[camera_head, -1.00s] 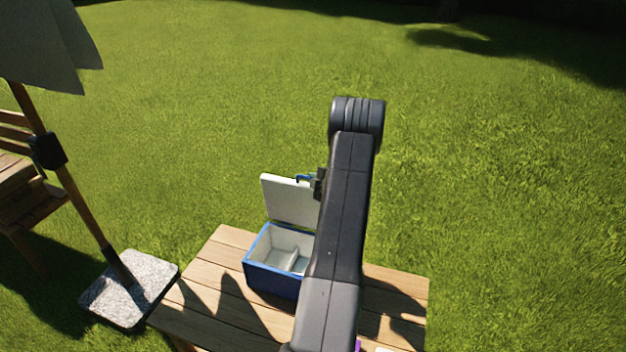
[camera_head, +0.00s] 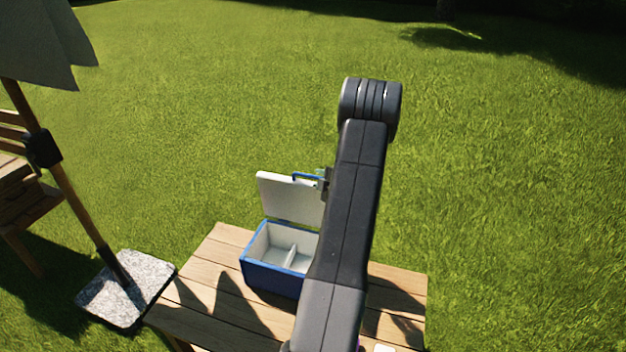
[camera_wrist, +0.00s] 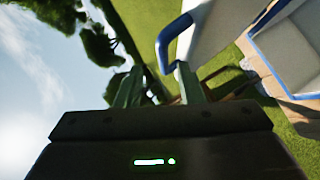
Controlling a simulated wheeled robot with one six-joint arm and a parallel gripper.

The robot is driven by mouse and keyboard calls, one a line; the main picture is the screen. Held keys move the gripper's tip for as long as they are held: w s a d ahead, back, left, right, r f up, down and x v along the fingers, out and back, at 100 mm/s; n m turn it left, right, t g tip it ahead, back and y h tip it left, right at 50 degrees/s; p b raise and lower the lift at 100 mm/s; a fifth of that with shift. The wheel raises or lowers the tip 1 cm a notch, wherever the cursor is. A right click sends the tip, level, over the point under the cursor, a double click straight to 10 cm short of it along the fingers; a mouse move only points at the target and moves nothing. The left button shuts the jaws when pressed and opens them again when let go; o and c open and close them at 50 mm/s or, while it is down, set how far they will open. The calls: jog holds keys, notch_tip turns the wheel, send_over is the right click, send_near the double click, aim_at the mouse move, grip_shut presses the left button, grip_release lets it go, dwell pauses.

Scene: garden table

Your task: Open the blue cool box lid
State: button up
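The blue cool box (camera_head: 272,278) stands on the wooden table with its white lid (camera_head: 290,198) raised, roughly upright at the back edge. Its pale, divided inside is visible from above. A blue handle (camera_head: 305,177) sits at the lid's top edge. My gripper (camera_head: 324,180) is beside the handle, partly hidden by my arm. In the wrist view my gripper (camera_wrist: 158,80) has its two fingers apart with nothing between them. The blue handle (camera_wrist: 168,42) lies just beyond the right finger; I cannot tell whether they touch. The white lid (camera_wrist: 213,38) is also there.
The wooden table (camera_head: 215,255) has bare boards left of the box; my arm hides much of its right side. A parasol pole (camera_head: 80,205) on a stone base (camera_head: 125,288) and a wooden chair (camera_head: 22,195) stand left. Open lawn (camera_head: 500,180) lies behind.

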aim_at(313, 176)
jog(key=b+v, duration=0.1)
jog(key=v, duration=0.6)
jog(key=shift+r, duration=0.1)
jog(key=p+x, duration=0.3)
jog(key=x, duration=1)
jog(key=shift+s+a, duration=0.1)
